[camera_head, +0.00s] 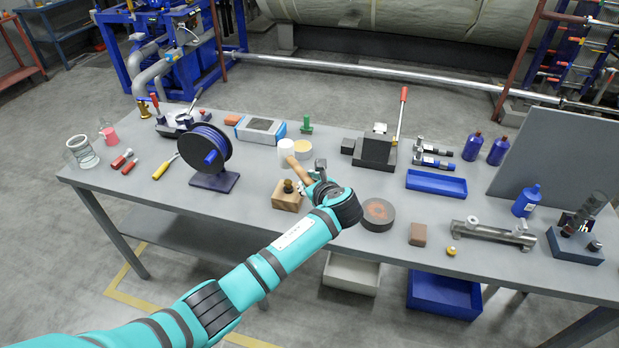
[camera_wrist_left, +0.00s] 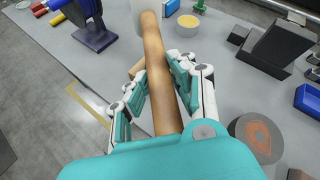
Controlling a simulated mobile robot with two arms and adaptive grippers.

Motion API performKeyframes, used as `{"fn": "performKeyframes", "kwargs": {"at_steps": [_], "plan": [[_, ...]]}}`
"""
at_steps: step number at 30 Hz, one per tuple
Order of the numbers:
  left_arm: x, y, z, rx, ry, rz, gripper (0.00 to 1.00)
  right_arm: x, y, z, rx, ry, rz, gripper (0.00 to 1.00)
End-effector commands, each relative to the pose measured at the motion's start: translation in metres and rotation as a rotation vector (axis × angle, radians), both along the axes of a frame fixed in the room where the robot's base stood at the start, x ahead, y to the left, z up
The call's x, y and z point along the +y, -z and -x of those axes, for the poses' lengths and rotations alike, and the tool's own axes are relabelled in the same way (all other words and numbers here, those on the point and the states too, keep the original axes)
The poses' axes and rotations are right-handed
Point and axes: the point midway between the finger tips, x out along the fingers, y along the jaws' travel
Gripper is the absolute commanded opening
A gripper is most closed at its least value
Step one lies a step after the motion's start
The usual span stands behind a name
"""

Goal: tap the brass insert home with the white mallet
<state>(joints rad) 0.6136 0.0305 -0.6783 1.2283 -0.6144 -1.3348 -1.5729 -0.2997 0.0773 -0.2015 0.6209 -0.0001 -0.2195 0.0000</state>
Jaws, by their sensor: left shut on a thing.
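The white mallet (camera_head: 286,150) has a pale cylindrical head and a wooden handle. My left gripper (camera_head: 311,183) is shut on the handle; in the left wrist view the handle (camera_wrist_left: 157,72) runs between the fingers, pointing away. The head is at the far end, beyond the wooden block (camera_head: 285,203) in the head view. The brass insert (camera_head: 288,186) stands up from the top of this block, just left of my gripper; how deep it sits I cannot tell. In the wrist view the handle and fingers hide most of the block. My right gripper is not in view.
A cable reel (camera_head: 205,150) stands left of the block. A round dark disc (camera_head: 378,214) lies just right of my gripper. Behind are a cream disc (camera_head: 303,147) and a lever press (camera_head: 376,150). The grey table (camera_head: 245,205) is bare between reel and block.

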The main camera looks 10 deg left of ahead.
Motion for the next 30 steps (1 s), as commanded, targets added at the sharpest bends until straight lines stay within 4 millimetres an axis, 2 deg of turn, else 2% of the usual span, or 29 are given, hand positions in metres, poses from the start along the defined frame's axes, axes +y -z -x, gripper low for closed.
{"fn": "performKeyframes", "kwargs": {"at_steps": [4,15,24,30], "plan": [[0.0,0.007,-0.001,-0.004,0.0,0.0,0.0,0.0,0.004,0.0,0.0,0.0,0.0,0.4],[0.0,0.007,-0.001,-0.004,0.0,0.0,0.0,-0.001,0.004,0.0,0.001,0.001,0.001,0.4],[0.0,0.005,0.0,-0.003,0.001,-0.002,0.0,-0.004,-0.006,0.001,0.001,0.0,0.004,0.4],[0.0,0.007,0.0,-0.004,0.0,0.0,0.0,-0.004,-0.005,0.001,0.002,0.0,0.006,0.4]]}}
